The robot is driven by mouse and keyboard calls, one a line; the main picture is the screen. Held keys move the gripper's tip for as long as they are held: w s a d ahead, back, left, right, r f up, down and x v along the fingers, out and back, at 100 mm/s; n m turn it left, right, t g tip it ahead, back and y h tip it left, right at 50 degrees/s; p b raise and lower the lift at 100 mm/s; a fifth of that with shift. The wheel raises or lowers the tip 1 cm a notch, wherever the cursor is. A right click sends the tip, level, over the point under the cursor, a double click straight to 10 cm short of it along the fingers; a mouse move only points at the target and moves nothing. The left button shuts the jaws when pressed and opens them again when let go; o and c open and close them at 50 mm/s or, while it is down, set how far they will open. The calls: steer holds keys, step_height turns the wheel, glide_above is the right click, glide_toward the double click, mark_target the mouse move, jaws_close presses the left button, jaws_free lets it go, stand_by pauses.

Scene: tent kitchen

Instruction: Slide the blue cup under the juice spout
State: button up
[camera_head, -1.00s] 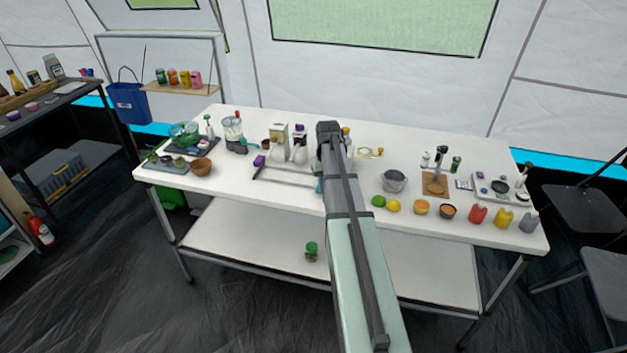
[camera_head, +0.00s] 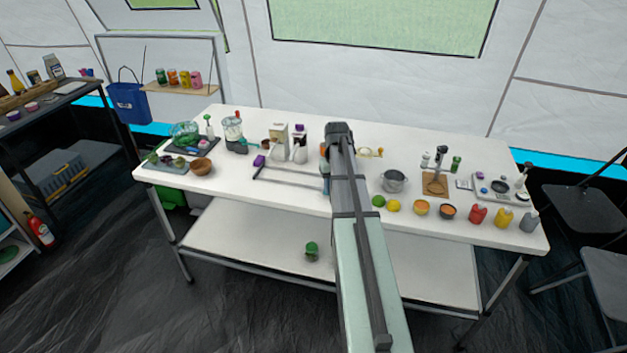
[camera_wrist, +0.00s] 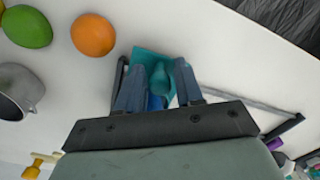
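In the wrist view my gripper (camera_wrist: 158,82) points down over the white table with its two fingers apart. A small blue thing (camera_wrist: 155,102), likely the blue cup, shows low between the fingers, mostly hidden by the gripper's body. Whether the fingers touch it cannot be told. A teal bell-shaped thing and a teal square (camera_wrist: 146,54) show between and beyond the fingertips. In the head view my arm hides the gripper and the cup; only a teal-blue edge shows left of the arm. I cannot make out a juice spout for certain.
An orange (camera_wrist: 92,34), a lime (camera_wrist: 27,26) and a metal pot (camera_wrist: 20,92) stand to the other side.

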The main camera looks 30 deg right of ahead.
steer(key=shift+o, duration=1)
steer(key=shift+r, duration=3.5)
steer(key=shift+a, duration=0.1)
